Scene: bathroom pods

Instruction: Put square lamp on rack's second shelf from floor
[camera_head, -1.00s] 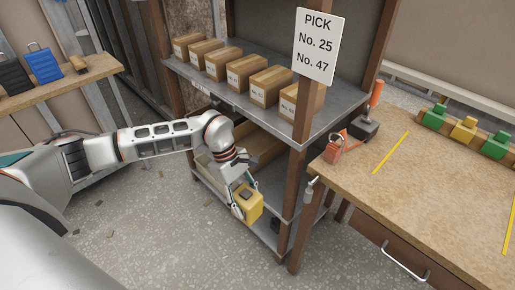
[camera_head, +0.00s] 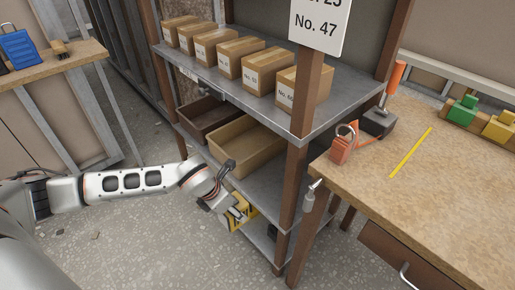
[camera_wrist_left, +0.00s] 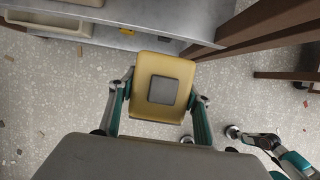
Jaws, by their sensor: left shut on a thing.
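The square lamp (camera_head: 236,222) is a yellow block in the head view. In the left wrist view it shows a yellow square face (camera_wrist_left: 146,66) with a grey square in its middle. My left gripper (camera_head: 237,211) is shut on it, one finger at each side, and partly covers it in the head view. The rack (camera_head: 299,150) has an upper shelf (camera_head: 322,117) with boxes. A lower shelf (camera_head: 266,186) holds bins, and another grey shelf surface shows below it. The lamp is held at the rack's open front, low down; contact with a shelf cannot be told.
A brown bin (camera_head: 203,117) and a tan bin (camera_head: 243,150) fill the left of the lower shelf; bare grey surface lies right of them. The rack's front post (camera_head: 287,190) stands right of the lamp. A workbench (camera_head: 390,200) is close on the right.

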